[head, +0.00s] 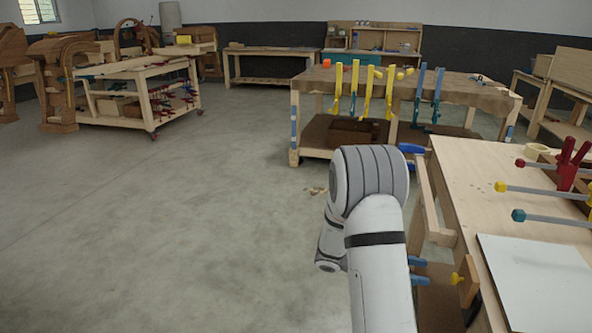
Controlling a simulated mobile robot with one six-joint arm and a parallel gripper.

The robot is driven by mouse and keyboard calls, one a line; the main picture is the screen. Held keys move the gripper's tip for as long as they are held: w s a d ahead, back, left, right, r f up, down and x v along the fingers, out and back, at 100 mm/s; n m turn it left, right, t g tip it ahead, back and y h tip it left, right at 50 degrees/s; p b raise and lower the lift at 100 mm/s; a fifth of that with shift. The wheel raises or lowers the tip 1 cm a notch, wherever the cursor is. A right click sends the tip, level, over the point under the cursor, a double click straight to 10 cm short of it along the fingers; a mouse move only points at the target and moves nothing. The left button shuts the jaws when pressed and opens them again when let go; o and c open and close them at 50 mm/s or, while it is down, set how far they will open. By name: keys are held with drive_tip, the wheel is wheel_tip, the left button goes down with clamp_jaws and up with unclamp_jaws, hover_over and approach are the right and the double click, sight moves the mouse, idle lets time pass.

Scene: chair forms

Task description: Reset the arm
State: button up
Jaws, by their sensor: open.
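My own white and grey arm (378,235) rises from the bottom of the head view, right of centre. A rounded grey-banded joint is at its top, and another white section hangs down behind it on the left side. The arm stands over open floor, just left of the near workbench (470,225) in the picture. My gripper does not show; the end of the arm is hidden behind its nearer links or out of view. I see nothing held.
The near bench at right carries bar clamps (545,190) and a white panel (535,280). Another bench (440,90) behind has yellow and blue clamps along its edge. A wheeled cart (135,75) stands at far left. The concrete floor (170,220) at left is clear.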

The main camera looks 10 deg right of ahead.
drive_tip(key=s+a+r+m+t+y+p, duration=0.2)
drive_tip(key=s+a+r+m+t+y, duration=0.1)
drive_tip(key=a, duration=0.5)
drive_tip(key=s+a+r+m+t+y+p, duration=0.3)
drive_tip(key=s+a+r+m+t+y, duration=0.1)
drive_tip(key=a+r+y, duration=0.3)
drive_tip(key=s+a+r+m+t+y+p, duration=0.2)
drive_tip(key=s+a+r+m+t+y, duration=0.2)
drive_tip(key=a, duration=0.6)
drive_tip(key=shift+s+r+m+y+p, duration=0.35)
drive_tip(key=shift+s+m+y, duration=0.25)
drive_tip(key=shift+y, duration=0.3)
